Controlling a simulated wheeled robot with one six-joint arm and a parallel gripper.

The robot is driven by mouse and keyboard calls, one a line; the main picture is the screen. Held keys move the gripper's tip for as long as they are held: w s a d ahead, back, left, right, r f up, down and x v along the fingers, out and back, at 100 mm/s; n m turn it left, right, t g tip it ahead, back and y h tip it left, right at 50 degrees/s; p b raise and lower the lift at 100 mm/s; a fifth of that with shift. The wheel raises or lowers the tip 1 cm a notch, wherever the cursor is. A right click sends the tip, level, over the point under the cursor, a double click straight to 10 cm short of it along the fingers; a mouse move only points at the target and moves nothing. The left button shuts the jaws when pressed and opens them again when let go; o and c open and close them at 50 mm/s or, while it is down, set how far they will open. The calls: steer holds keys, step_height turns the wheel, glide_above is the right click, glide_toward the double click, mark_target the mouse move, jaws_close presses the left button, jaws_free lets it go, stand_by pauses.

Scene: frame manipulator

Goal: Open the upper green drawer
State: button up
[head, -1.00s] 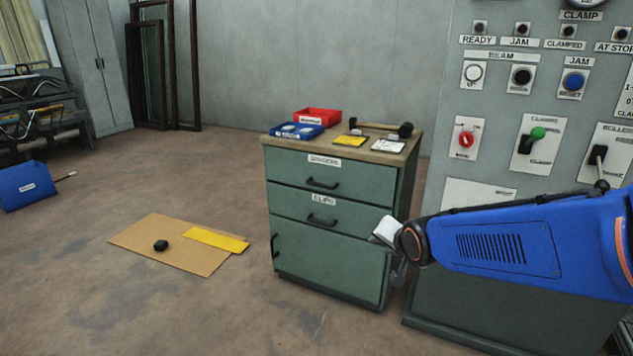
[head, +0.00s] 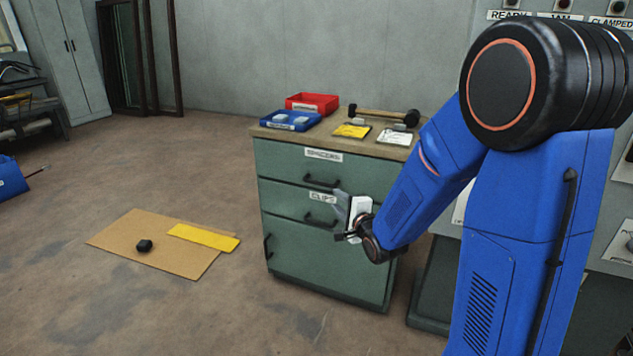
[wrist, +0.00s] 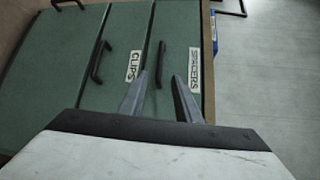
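The upper green drawer (head: 282,167), labelled SPACERS, is shut in the cabinet. Its black bar handle (head: 322,182) is in clear view. In the wrist view, which is turned sideways, this handle (wrist: 161,62) lies ahead, in line with the gap between my fingertips. My gripper (head: 340,212) is in front of the cabinet, by the right part of the drawer fronts. The wrist view shows its two fingers (wrist: 160,76) apart with nothing gripped. I cannot tell how far they are from the handle.
The CLIPS drawer (head: 280,203) below is shut, with its own handle (head: 320,221). A blue bin (head: 291,121), a red bin (head: 312,102) and a mallet (head: 385,114) lie on the cabinet top. Cardboard (head: 140,250) lies on the floor left; floor before the cabinet is clear.

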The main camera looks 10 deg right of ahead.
mark_target(319, 184)
steer(key=x, duration=1.7)
steer(key=shift+w, duration=0.1)
jaws_close()
